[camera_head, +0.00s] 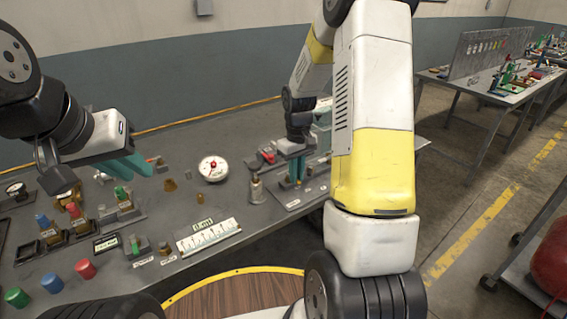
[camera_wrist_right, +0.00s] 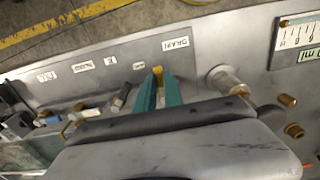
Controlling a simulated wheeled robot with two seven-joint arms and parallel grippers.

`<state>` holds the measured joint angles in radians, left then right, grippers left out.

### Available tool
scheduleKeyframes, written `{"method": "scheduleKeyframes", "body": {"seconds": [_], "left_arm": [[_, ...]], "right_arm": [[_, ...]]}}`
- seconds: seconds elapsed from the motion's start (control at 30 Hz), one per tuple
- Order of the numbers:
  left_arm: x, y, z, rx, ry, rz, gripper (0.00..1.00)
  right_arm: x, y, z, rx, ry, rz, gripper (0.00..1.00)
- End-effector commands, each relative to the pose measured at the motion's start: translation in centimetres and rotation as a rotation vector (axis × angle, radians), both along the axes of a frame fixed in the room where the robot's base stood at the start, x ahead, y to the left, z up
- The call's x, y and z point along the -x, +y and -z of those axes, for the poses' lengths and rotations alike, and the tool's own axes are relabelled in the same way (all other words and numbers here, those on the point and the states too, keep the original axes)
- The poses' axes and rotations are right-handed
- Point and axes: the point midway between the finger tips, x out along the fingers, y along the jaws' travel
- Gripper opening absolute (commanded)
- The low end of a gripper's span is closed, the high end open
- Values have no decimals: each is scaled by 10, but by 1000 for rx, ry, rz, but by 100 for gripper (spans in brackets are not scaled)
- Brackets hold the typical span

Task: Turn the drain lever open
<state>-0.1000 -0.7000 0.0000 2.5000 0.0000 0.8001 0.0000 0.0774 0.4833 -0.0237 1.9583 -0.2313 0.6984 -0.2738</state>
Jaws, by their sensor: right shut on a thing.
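My right gripper (camera_head: 293,178) points down at the panel on the far right part of the bench. In the right wrist view its teal fingers (camera_wrist_right: 158,90) are shut on the yellow drain lever (camera_wrist_right: 157,70), and only the lever's tip shows between them. The DRAIN label (camera_wrist_right: 175,43) is just beyond it on the grey panel (camera_wrist_right: 215,45). My left gripper (camera_head: 130,166) hangs above the left part of the bench, apart from the panel. Its teal fingers overlap in view, so its opening is unclear.
A metal fitting with a brass end (camera_wrist_right: 228,82) stands close beside my right fingers. Other labelled valves (camera_wrist_right: 122,95) line the panel. Colored caps (camera_head: 85,268) stand front left.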

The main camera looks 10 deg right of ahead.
Motion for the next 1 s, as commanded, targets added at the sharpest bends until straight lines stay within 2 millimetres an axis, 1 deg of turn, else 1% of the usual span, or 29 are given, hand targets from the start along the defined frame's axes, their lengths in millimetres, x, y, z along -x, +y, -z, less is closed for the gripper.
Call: {"method": "scheduleKeyframes", "body": {"seconds": [0.43,0.47,0.5,0.57,0.87,0.97,1.0], "left_arm": [[0,0,0,0,0,0,21],[0,0,0,0,0,0,21],[0,0,0,0,0,0,21],[0,0,0,0,0,0,21],[0,0,0,0,0,0,21],[0,0,0,0,0,0,21],[0,0,0,0,0,0,21]], "right_arm": [[-2,-1,-1,1,-5,-13,0],[-2,-1,-1,1,-5,-13,14],[-2,-1,-1,1,-5,-12,22],[-1,-1,-1,1,-4,-12,34],[-1,0,-1,0,-2,-11,34],[-1,-1,-6,1,-4,-11,34],[-2,0,-11,0,-4,-11,34]]}}
